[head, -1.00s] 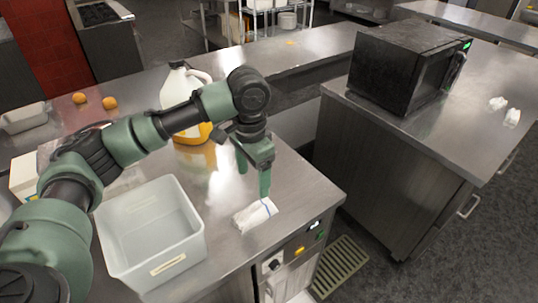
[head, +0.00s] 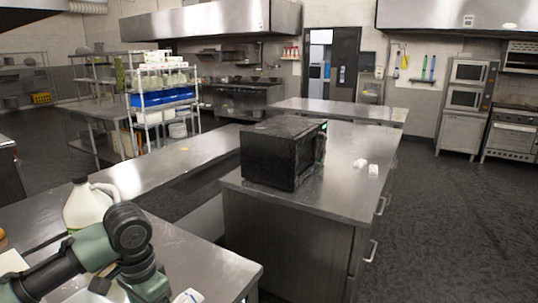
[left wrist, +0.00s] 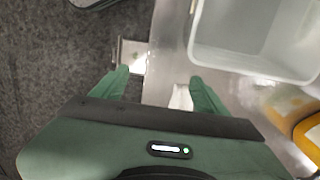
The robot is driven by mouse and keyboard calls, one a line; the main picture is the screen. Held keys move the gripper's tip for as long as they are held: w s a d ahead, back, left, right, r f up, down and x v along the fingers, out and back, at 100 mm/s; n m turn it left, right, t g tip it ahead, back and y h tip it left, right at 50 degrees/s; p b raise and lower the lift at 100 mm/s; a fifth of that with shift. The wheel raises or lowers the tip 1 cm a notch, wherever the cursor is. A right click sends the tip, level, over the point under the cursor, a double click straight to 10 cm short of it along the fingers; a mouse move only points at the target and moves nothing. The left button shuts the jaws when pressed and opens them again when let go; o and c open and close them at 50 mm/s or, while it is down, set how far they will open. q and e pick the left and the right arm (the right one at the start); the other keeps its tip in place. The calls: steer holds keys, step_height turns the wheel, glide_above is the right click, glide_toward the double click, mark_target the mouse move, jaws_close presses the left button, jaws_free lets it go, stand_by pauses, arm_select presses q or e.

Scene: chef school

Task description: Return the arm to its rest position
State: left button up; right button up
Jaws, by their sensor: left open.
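My left arm (head: 75,262) comes in at the lower left of the head view, bent above the steel counter (head: 215,268). Its fingers are cut off by the bottom edge there. In the left wrist view my left gripper (left wrist: 162,85) is open, with its two green fingers apart and nothing held between them. A white folded packet (left wrist: 182,97) lies on the counter beyond the fingers, close to the right one. Its edge also shows at the bottom of the head view (head: 187,297). My right gripper is not in view.
A white jug (head: 88,205) stands behind my arm. A clear plastic bin (left wrist: 240,62) is at the upper right of the wrist view. A black microwave (head: 275,158) and two small white items (head: 367,167) are on the other counter (head: 300,203). Dark floor (head: 450,225) lies open at right.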

arm_select(q)
steer(key=s+d+f+t+h, duration=0.3)
steer(key=s+d+f+h, duration=0.1)
steer(key=s+d+f, duration=1)
steer(key=s+a+f+n+y, duration=0.4)
steer(key=s+a, duration=0.6)
step_height(320, 180, down, 28)
steer(key=s+b, duration=0.1)
steer(key=s, duration=0.1)
steer(key=s+a+f+g, duration=0.2)
steer(key=s+a+f, duration=0.1)
steer(key=s+f, duration=1.3)
steer(key=shift+s+b, duration=0.2)
steer(key=shift+b, duration=0.2)
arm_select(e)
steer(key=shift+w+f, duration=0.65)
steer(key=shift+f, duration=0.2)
arm_select(q)
steer(key=shift+a, duration=0.1)
